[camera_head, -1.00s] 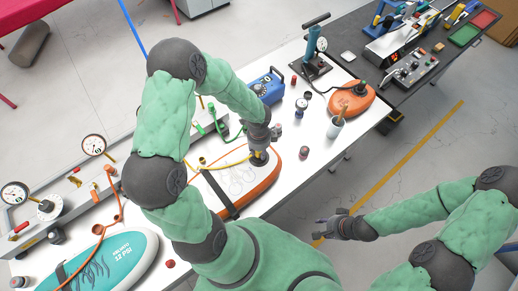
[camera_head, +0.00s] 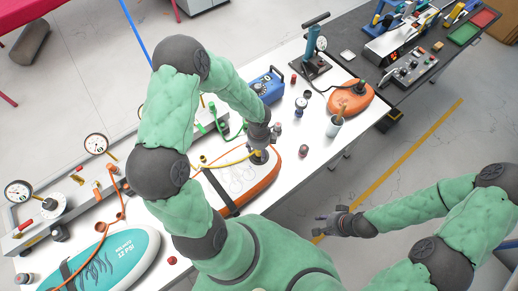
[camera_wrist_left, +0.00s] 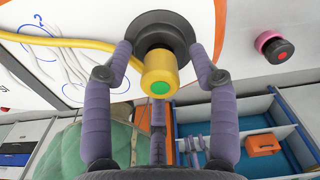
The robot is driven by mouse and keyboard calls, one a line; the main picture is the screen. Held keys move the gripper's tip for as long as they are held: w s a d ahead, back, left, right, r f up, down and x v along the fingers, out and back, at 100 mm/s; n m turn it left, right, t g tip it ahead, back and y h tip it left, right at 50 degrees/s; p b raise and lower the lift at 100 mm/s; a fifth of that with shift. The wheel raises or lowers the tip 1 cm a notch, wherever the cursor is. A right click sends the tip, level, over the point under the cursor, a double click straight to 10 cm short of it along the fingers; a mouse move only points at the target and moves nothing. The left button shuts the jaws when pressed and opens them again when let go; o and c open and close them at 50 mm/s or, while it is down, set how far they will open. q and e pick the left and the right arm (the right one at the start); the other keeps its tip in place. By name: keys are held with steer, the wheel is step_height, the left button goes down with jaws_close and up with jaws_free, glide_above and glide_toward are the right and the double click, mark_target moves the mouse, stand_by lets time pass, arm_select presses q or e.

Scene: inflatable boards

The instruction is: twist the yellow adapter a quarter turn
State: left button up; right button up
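The yellow adapter (camera_wrist_left: 159,76) with a green end sits at the round black valve (camera_wrist_left: 160,32) of a white and orange board (camera_head: 261,181). A yellow hose (camera_wrist_left: 75,42) runs from it to the left. My left gripper (camera_wrist_left: 161,55) has its fingers on both sides of the adapter, with a visible gap on each side, so it is open around it. In the head view my left gripper (camera_head: 261,148) is over the valve and largely hides the adapter. My right gripper (camera_head: 325,228) hangs over the floor, away from the table; its finger opening is too small to tell.
A teal board (camera_head: 122,256) lies at the front left and a smaller orange board (camera_head: 350,98) at the back right. A blue box (camera_head: 267,87), a cup (camera_head: 335,125) and a dark-capped red piece (camera_head: 303,151) stand near the gripper. Gauges line the left edge.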

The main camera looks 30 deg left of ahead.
arm_select(q)
step_height(320, 180, up, 12)
stand_by(0.6)
